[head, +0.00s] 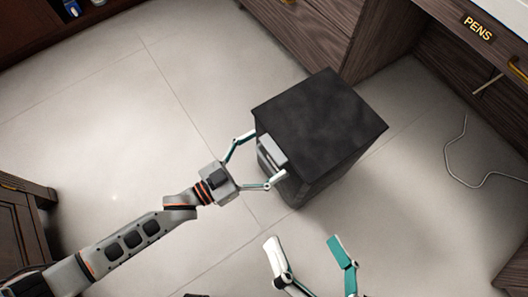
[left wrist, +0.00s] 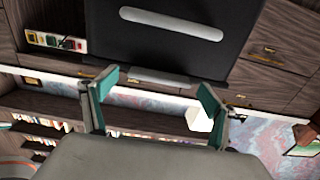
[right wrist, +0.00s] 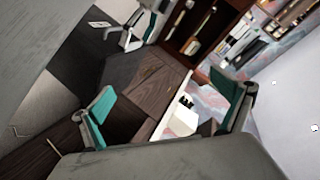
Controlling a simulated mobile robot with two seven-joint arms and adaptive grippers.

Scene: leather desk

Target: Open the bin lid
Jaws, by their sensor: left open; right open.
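The bin is a black box (head: 340,142) standing on the floor, its flat dark lid (head: 318,105) lying closed on top. A grey handle (head: 270,150) is on its side facing my left arm. My left gripper (head: 264,157) is open, its fingers spread at either side of this handle; contact cannot be told. In the left wrist view the bin's black face (left wrist: 180,48) lies beyond the open fingers (left wrist: 155,88), with two pale bars on it. My right gripper (head: 304,243) is open and empty at the bottom of the head view, apart from the bin.
A wooden desk with drawers (head: 395,40) stands behind the bin, with a PENS label (head: 478,28). A pale cable (head: 462,150) lies on the floor to the right. A dark wooden cabinet (head: 20,225) is at the left. Tiled floor left of the bin is clear.

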